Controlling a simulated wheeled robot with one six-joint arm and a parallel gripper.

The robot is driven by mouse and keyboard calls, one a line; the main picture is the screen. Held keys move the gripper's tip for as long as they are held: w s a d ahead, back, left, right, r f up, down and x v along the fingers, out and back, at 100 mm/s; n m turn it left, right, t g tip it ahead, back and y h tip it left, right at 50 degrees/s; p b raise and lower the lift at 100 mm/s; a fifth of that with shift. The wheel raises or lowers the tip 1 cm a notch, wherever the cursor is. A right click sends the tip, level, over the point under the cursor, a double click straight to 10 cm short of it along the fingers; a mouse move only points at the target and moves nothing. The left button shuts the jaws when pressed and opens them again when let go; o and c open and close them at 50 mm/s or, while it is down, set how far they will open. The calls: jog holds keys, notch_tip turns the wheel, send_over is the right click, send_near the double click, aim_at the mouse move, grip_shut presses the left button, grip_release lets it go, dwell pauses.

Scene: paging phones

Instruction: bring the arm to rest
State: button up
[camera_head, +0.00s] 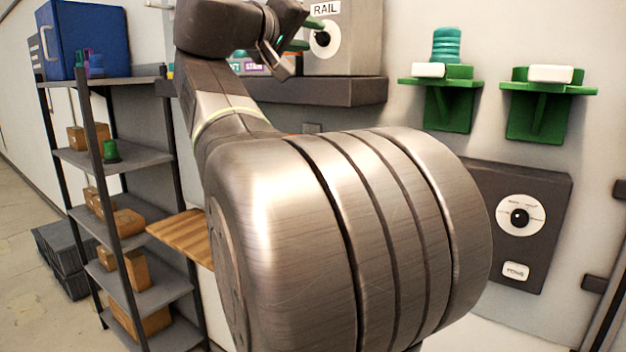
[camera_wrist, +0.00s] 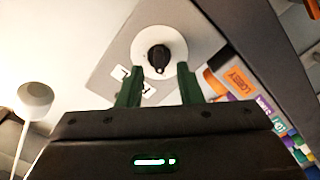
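My gripper (camera_wrist: 159,68) is open in the wrist view, its two green fingers apart with nothing between them. Beyond the fingers is a grey box with a white dial and black knob (camera_wrist: 158,58); whether a fingertip touches it I cannot tell. In the head view my arm fills the middle and reaches up and back. My gripper (camera_head: 292,44) is partly hidden there, close in front of the grey box labelled RAIL (camera_head: 358,40), whose dial (camera_head: 322,40) shows beside it.
A dark shelf (camera_head: 340,92) carries the RAIL box. Green wall brackets (camera_head: 537,125) and a dark dial panel (camera_head: 550,180) are at right. A storage rack (camera_head: 125,160) with boxes and a blue case (camera_head: 92,38) stands at left. Coloured labels (camera_wrist: 235,84) show in the wrist view.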

jog(key=shift+w+d, duration=0.45)
jog(key=shift+w, duration=0.15)
jog(key=shift+s+a, duration=0.1)
